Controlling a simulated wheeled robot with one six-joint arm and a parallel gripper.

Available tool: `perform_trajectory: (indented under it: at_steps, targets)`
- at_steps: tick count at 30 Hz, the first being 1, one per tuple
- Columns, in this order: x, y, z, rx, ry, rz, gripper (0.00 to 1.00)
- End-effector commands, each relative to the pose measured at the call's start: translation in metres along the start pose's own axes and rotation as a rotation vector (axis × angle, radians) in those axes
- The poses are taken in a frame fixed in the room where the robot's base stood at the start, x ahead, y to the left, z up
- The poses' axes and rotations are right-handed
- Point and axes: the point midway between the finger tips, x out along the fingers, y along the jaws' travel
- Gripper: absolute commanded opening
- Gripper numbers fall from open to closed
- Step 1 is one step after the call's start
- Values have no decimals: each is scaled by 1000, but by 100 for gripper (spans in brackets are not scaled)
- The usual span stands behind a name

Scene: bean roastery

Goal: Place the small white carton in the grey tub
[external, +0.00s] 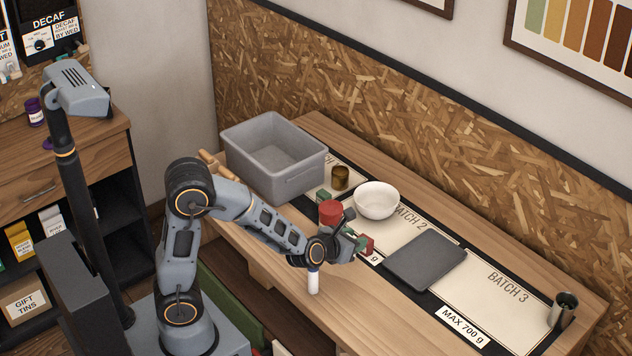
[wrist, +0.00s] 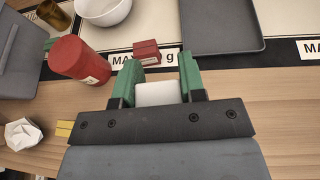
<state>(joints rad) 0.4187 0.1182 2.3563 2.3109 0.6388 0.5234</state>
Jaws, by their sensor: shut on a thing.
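The small white carton (wrist: 157,92) shows as a white block between the green fingers of my gripper (wrist: 157,88) in the wrist view. The fingers touch it on both sides, so my gripper is shut on it. In the external view my gripper (external: 356,243) is over the front part of the bench, and I cannot make out the carton there. The grey tub (external: 305,182) stands at the bench's far left end, open at the top, its visible inside empty. My gripper is to the right of it and nearer the front. Part of the tub (wrist: 20,68) shows at the wrist view's left edge.
A red cylinder (wrist: 80,60) and a small red box (wrist: 146,52) are close to my gripper. A brown jar (external: 340,178) and a white bowl (external: 376,200) stand beyond. A dark flat tray (external: 425,262) and metal cup (external: 563,310) are right. A white faceted object (wrist: 22,133) is left.

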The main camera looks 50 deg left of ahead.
Motion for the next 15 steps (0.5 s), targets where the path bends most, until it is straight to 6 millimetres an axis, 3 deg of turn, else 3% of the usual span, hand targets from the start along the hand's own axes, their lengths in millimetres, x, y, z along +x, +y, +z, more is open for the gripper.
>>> perform_trajectory:
  at_steps: [1,6,10,15]
  targets:
    - [6,19,-5,-12,3,37,15]
    - [17,68,-18,-51,4,127,15]
    - [21,94,-25,-73,3,173,15]
    - [22,111,-30,-88,2,202,15]
